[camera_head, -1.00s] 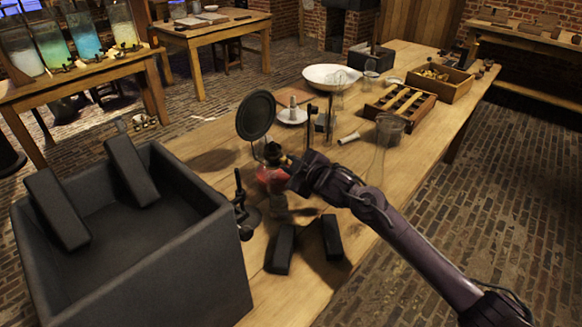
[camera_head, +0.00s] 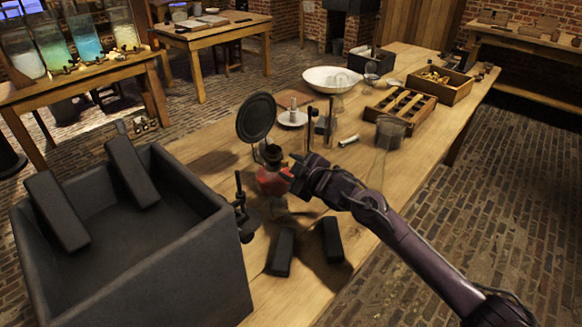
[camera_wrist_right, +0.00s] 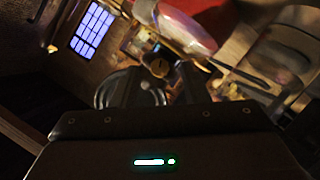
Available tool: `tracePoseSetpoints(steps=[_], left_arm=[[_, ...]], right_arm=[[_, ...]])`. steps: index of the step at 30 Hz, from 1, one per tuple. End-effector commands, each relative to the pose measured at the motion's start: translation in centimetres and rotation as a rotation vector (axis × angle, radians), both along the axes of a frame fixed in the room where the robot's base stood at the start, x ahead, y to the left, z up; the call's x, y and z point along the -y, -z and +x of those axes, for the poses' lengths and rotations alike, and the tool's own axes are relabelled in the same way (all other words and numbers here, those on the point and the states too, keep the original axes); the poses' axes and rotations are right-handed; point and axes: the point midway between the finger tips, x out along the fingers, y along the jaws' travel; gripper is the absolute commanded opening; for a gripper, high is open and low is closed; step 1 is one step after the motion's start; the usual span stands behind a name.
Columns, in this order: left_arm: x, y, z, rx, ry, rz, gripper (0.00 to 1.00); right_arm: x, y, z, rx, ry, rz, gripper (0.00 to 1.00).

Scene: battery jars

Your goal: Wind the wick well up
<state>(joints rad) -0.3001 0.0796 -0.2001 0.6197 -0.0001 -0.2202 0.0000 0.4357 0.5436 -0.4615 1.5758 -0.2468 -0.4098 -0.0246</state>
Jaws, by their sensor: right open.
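The oil lamp (camera_head: 271,181) stands on the near part of the wooden table, with a red body and a dark burner (camera_head: 272,154) on top. My right gripper (camera_head: 294,174) is just right of the lamp at the height of the red body. In the right wrist view the two dark fingers (camera_wrist_right: 158,84) are apart, with nothing clearly held between them. A blurred red shape, probably the lamp, shows at the top there. My left gripper is not in view.
A round dark disc (camera_head: 256,117) stands behind the lamp. A large grey box (camera_head: 190,262) is at the left, and two dark blocks (camera_head: 282,252) lie in front. A slotted wooden rack (camera_head: 400,104) is farther back.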

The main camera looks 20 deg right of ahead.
Motion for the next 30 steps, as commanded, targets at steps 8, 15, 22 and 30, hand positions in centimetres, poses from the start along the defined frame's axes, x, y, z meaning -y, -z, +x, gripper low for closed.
tracePoseSetpoints(steps=[8, 15, 22, 30], left_arm=[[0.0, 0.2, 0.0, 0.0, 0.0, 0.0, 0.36], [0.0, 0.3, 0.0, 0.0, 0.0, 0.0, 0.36], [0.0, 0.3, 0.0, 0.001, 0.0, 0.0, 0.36], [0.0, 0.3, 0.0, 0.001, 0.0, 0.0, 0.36]], right_arm=[[1.3, -1.0, -3.6, 0.0, 0.0, -0.004, 0.41], [2.2, -1.9, -6.4, -0.001, -0.001, -0.002, 0.41], [2.3, -2.2, -6.9, 0.0, -0.001, -0.001, 0.41], [2.3, -2.2, -6.8, 0.0, 0.0, -0.001, 0.41]])
